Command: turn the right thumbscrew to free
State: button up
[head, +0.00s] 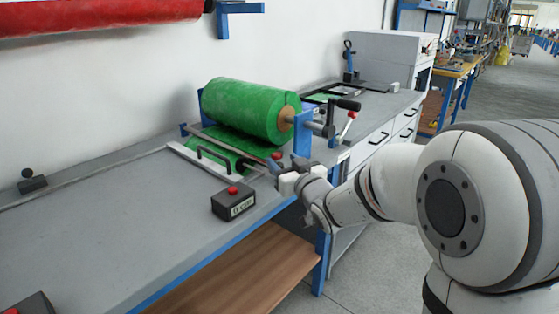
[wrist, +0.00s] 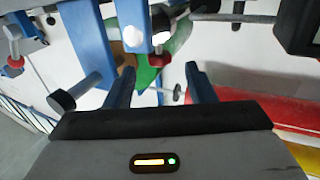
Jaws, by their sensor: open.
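A green roll (head: 245,108) sits on a blue stand (head: 302,138) at the back of the grey bench. My gripper (head: 277,170) is at the bench's front edge, just in front of the stand. In the wrist view my gripper (wrist: 161,84) is open, with nothing between its two blue fingers. A small round knob on a thin rod (wrist: 178,92) shows beyond the gap. I cannot tell for certain which knob is the right thumbscrew.
A black box with a red button (head: 233,203) stands on the bench left of my gripper. A black crank handle (head: 348,104) and a red-knobbed lever (head: 346,127) stick out right of the roll. The bench's left part is mostly clear.

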aim_at(279, 157)
jog(key=shift+x, duration=1.9)
